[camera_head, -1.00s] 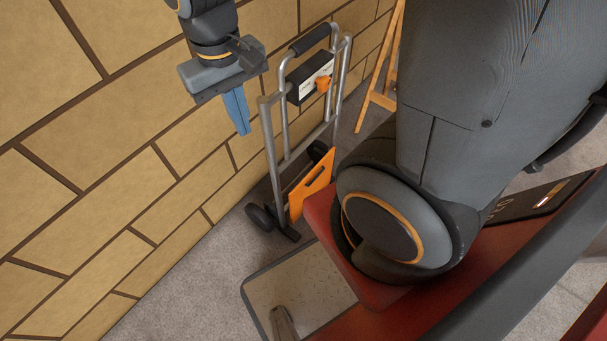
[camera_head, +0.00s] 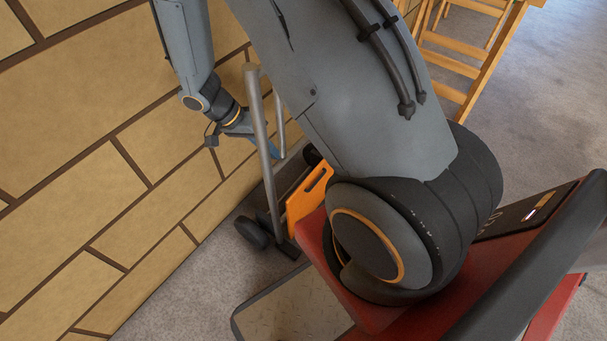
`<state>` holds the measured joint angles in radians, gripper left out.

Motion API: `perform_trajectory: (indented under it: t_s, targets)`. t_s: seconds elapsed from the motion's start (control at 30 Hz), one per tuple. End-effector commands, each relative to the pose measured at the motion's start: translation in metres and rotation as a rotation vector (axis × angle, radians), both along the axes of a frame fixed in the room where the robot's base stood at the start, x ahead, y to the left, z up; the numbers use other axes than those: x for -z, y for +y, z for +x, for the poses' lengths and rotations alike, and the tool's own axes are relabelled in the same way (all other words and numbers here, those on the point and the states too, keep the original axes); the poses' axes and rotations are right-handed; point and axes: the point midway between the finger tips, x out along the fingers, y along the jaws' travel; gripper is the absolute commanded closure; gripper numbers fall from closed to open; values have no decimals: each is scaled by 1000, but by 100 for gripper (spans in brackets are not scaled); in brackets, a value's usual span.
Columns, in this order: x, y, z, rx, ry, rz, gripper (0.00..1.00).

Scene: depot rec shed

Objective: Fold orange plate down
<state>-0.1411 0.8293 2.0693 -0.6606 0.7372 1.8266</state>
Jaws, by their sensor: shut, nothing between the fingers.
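The orange plate (camera_head: 299,204) is at the foot of a silver hand truck (camera_head: 262,135) by the brick wall. It stands steeply raised against the truck's frame, with a slot near its upper edge. My gripper (camera_head: 276,150), with blue fingers, is shut and empty. It shows just right of the truck's left tube and above the plate, apart from the plate in the picture. I cannot tell whether it touches the frame.
The truck's black wheel (camera_head: 251,232) rests on the grey carpet close to the brick wall (camera_head: 95,150). A wooden folding chair or ladder (camera_head: 459,57) stands at the upper right.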

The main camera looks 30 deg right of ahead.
Motion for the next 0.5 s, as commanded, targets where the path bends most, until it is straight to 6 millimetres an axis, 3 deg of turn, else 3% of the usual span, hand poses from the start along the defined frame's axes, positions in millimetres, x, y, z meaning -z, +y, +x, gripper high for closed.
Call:
perform_trajectory:
  t_s: [0.03,0.2,0.5]
  targets:
    - [20,-13,2,54,-11,-36,100]
    - [52,-38,5,176,-61,-123,100]
    - [59,-45,6,210,-79,-146,100]
